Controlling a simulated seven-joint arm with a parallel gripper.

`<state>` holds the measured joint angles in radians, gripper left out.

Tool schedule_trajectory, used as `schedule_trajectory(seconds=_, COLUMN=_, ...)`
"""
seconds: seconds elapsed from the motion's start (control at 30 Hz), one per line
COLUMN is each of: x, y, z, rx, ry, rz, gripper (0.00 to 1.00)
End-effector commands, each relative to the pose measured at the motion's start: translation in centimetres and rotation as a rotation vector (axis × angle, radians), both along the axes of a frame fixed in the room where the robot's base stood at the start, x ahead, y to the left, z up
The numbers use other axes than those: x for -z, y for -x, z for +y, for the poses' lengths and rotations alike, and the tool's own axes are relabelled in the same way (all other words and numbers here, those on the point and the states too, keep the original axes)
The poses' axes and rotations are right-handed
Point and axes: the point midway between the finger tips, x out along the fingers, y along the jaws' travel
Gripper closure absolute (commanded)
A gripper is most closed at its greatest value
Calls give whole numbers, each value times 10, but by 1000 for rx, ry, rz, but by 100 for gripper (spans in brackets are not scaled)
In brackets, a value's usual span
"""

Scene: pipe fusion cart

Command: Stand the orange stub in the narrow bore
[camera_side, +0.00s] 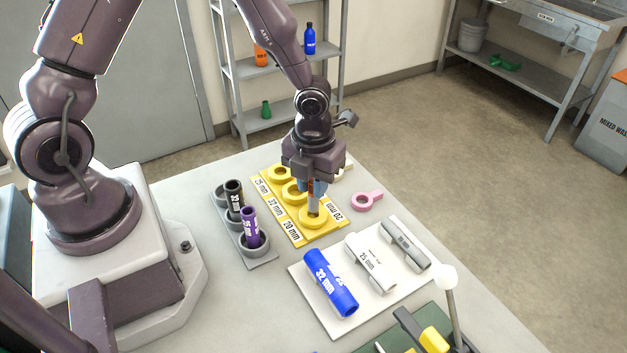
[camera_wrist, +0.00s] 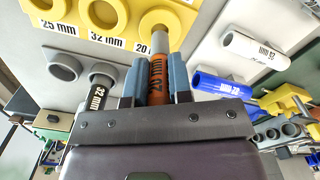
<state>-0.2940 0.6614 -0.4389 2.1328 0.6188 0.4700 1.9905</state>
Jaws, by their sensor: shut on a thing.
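The orange stub (camera_wrist: 157,75), marked 20 mm, is held upright between the jaws of my gripper (camera_wrist: 156,85). In the side view the stub (camera_side: 311,186) shows orange near the jaws and pale grey lower down. Its lower end meets the yellow ring with the narrow bore (camera_side: 313,222), beside the 20 mm label on the yellow plate (camera_side: 284,222). The ring also shows in the wrist view (camera_wrist: 178,17). The stub appears lined up with the bore; I cannot tell how deep its end sits. My gripper (camera_side: 313,187) is shut on the stub, just above the ring.
Two more yellow rings (camera_side: 280,173) stand behind on the plate. A grey rack (camera_side: 262,262) at left holds a black stub (camera_side: 234,198) and a purple stub (camera_side: 251,228). A white tray (camera_side: 385,300) with blue, white and grey pipes lies at right. A pink ring (camera_side: 366,201) lies nearby.

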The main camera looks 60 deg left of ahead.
Motion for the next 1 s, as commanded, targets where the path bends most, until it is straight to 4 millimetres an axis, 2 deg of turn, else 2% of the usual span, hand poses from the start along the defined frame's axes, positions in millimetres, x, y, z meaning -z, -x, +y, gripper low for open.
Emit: schedule_trajectory(seconds=1.0, x=19, y=0, z=0, rx=1, ry=0, rz=0, gripper=100)
